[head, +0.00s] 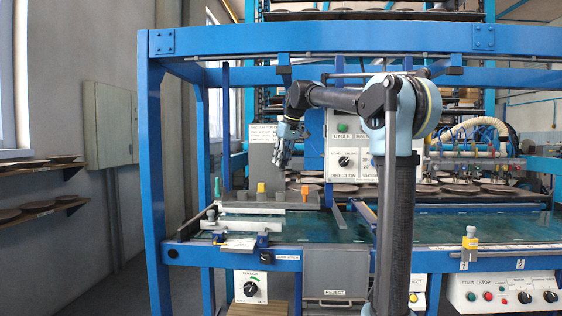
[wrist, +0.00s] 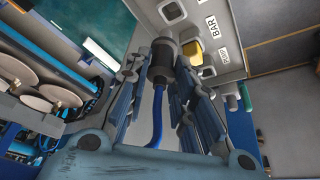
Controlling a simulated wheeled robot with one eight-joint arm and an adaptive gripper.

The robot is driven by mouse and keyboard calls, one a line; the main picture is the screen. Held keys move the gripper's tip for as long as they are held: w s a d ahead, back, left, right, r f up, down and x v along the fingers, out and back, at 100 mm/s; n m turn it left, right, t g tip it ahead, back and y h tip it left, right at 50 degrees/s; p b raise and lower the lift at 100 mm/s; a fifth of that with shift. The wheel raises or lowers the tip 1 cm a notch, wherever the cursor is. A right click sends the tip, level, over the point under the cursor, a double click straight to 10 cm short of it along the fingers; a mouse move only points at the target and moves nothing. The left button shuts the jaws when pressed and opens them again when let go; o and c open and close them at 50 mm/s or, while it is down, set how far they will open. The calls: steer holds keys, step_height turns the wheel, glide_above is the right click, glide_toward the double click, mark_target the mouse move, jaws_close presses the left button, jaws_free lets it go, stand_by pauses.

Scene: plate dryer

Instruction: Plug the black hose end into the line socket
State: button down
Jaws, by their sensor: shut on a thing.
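My gripper (wrist: 160,70) has its two fingers closed on the black hose end (wrist: 161,60), a short dark cylinder. A blue hose (wrist: 158,118) trails from it back between the fingers. In the head view my gripper (head: 284,148) hangs above the left part of the blue-framed bench, and the hose end cannot be made out there. In the wrist view a grey panel (wrist: 222,68) lies beyond the hose end, with a square grey fitting (wrist: 172,10). I cannot tell for certain which fitting is the line socket. The hose end looks apart from the square fitting.
A yellow block (wrist: 193,52) stands close to the right of the hose end. The head view shows a yellow block (head: 261,187), an orange block (head: 305,192) and a green handle (head: 217,188) on the bench. A blue post (head: 159,190) stands left.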

mark_target(282, 172)
steer(key=shift+a+f, duration=0.15)
steer(key=shift+f, duration=3.35)
steer(key=shift+f, duration=0.55)
steer(key=c, duration=1.3)
jaws_free()
steer(key=v, duration=1.1)
steer(key=shift+s+r, duration=0.15)
steer(key=shift+r, duration=0.2)
